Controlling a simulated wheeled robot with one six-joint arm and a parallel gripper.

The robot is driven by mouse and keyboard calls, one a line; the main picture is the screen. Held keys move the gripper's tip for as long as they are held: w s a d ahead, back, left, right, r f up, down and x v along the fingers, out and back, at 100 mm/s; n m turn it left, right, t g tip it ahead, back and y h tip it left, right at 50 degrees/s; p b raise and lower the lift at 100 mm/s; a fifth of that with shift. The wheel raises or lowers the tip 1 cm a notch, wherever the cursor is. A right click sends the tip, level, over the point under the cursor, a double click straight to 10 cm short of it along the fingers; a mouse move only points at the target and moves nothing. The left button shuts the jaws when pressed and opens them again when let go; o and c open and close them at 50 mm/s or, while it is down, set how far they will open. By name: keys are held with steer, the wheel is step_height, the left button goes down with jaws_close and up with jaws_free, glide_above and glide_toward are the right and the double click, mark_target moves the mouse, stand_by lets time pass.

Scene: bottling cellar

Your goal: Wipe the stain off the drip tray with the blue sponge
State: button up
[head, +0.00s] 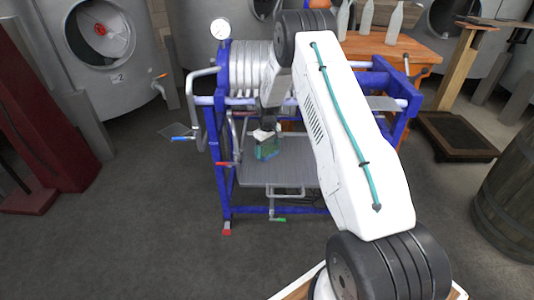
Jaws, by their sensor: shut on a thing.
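My gripper (266,133) is in the head view, pointing down in front of the blue-framed filter press. It is shut on the blue sponge (268,152), a small blue-green block below the pale fingertips. The grey drip tray (295,178) is a flat plate low within the blue frame. The sponge is over the tray's rear part; I cannot tell whether it touches the tray. No stain can be made out on the visible part of the tray. My arm hides the tray's right part.
The press has blue rails, a gauge (220,29) and pipes with a blue-handled valve (183,138) on the left. A wooden table (408,47) with pale bottles stands behind. A barrel (508,205) is at right. The floor in front is clear.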

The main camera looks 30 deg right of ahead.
steer(key=shift+r, duration=0.1)
steer(key=shift+r, duration=1.45)
